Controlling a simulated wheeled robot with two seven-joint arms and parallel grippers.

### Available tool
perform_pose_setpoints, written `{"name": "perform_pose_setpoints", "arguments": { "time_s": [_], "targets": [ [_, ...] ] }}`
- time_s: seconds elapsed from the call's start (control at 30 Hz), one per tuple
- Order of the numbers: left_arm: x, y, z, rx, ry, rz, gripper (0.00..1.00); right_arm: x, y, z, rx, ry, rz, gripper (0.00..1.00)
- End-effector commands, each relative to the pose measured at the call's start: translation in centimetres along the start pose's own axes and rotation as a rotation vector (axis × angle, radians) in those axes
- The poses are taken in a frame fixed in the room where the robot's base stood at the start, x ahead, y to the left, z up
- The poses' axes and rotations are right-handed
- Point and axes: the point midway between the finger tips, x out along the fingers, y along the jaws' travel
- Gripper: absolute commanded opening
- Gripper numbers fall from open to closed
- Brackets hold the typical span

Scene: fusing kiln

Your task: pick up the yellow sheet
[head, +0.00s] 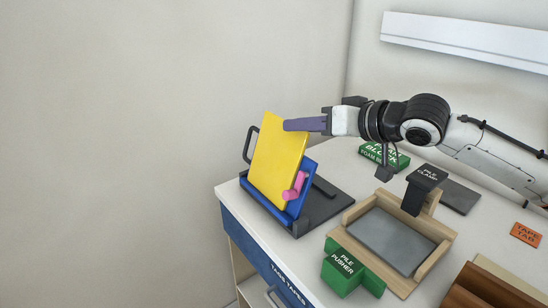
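The yellow sheet (274,160) leans upright and tilted back on a blue rack (310,174), with a pink clip (295,187) at its lower right. My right gripper (291,125) reaches in from the right at the sheet's top right corner. One purple finger overlaps the front of the sheet there. The other finger is hidden, so I cannot tell whether the gripper is shut on the sheet. My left gripper is not in view.
The rack stands on a dark base (322,210) near the bench's left edge. A wooden tray (437,232) with a pile clamp (425,180) and a green pile pusher (342,270) stand to the right. A green foam block (371,150) lies behind. An orange tape tag (526,235) lies far right.

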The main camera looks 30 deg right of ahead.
Motion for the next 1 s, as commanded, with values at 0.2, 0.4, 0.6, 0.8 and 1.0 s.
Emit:
{"name": "perform_pose_setpoints", "arguments": {
  "time_s": [0.2, 0.4, 0.6, 0.8, 1.0],
  "targets": [
    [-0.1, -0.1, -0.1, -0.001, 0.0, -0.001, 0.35, 0.6, 0.1, 0.0, -0.001, 0.0, 0.003, 0.3],
    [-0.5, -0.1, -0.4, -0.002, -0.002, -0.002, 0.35, 1.2, 0.0, -0.4, 0.001, 0.005, 0.002, 0.3],
    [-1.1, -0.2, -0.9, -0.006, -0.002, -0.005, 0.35, 2.9, -0.2, -0.5, 0.004, 0.005, -0.001, 0.3],
    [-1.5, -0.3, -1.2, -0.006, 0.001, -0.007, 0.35, 5.0, -0.2, -0.4, 0.003, 0.003, 0.0, 0.3],
    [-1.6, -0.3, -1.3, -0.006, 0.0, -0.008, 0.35, 5.9, -0.2, -0.1, -0.002, 0.0, 0.001, 0.3]
  ]
}}
